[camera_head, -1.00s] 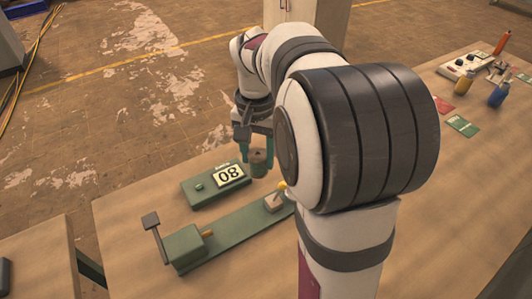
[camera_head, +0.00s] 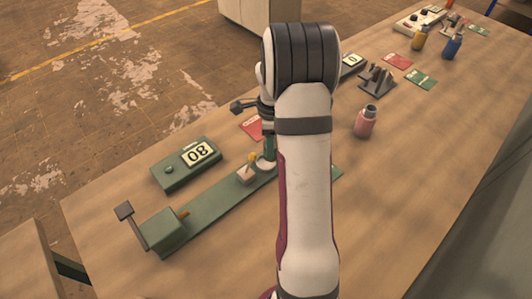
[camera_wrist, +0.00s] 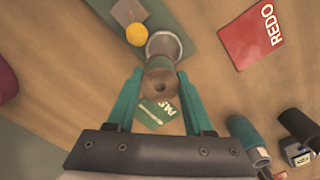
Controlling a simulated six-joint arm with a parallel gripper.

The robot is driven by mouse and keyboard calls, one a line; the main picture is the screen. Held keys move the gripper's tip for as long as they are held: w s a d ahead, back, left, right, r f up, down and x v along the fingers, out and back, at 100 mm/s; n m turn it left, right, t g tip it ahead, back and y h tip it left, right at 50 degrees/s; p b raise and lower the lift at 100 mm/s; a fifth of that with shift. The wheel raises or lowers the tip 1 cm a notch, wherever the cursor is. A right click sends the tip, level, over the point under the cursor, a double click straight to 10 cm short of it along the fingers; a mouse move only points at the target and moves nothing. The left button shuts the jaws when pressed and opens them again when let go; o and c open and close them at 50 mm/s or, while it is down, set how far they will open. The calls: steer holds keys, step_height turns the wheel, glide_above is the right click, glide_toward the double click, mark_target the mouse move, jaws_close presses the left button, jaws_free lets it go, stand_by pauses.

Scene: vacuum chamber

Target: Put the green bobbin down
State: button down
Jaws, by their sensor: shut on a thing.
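The dull green bobbin (camera_wrist: 160,80) is gripped between the two teal fingers of my gripper (camera_wrist: 158,92) in the wrist view. Its end face with a small hole points at the camera. Just beyond it is a pale grey round cup or ring (camera_wrist: 178,36), partly hidden by the bobbin; I cannot tell whether they touch. In the head view my gripper (camera_head: 269,148) is low at the right end of the long green base (camera_head: 212,203), by the pale ring (camera_head: 262,164). My arm hides most of the gripper and the bobbin there.
The base carries a crank (camera_head: 125,211), a small block (camera_head: 245,175) and a yellow knob (camera_wrist: 137,35). A green counter box (camera_head: 172,181) showing 80 stands behind it. A red REDO card (camera_wrist: 252,35) and a green card (camera_wrist: 152,117) lie nearby.

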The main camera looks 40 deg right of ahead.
steer(key=f, duration=0.1)
steer(key=w+f, duration=0.1)
steer(key=f, duration=0.2)
steer(key=shift+w+a+f, duration=0.15)
steer(key=shift+a+f, duration=0.15)
steer(key=shift+f, duration=0.1)
steer(key=shift+c, duration=1.4)
jaws_free()
